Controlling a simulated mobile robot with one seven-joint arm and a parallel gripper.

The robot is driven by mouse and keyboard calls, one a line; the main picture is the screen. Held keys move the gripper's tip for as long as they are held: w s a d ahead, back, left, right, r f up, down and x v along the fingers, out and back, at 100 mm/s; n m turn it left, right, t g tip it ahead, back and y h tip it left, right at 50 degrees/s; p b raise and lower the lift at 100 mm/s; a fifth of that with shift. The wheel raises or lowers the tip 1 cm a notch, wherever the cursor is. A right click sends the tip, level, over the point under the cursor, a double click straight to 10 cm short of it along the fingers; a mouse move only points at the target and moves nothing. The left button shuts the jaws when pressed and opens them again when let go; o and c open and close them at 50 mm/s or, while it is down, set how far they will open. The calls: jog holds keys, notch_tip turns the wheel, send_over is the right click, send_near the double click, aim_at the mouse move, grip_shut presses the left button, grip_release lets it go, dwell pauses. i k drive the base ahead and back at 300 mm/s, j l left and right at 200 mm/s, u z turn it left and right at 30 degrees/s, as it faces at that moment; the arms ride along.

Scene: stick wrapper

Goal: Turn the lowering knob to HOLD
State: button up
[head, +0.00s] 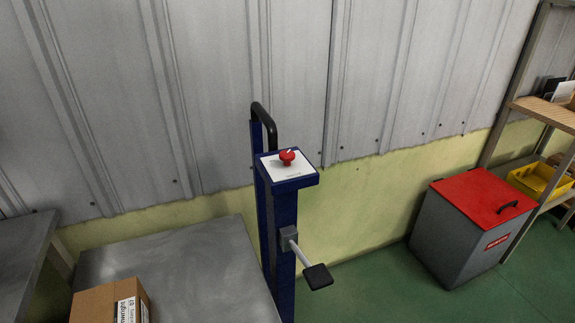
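The lowering knob (287,157) is red and sits on a white plate (272,168) on top of a blue post (284,215). A small light mark shows on top of the knob. The lettering on the plate is too small to read, so I cannot tell which setting the knob points to. My gripper is not in the head view.
A lever with a black pad (317,277) sticks out from the post's front, and a black handle (263,122) rises behind. A grey platform (190,265) bears a cardboard box (95,305). A red-lidded bin (445,240) and shelves stand right; green floor (370,290) is open between.

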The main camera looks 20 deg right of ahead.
aim_at(286, 156)
jog(key=k+l, duration=0.1)
jog(key=l, duration=0.3)
jog(key=k+l+u, duration=0.15)
jog(key=l, duration=0.25)
jog(key=k+l, duration=0.15)
jog(key=l, duration=0.25)
jog(key=u, duration=0.05)
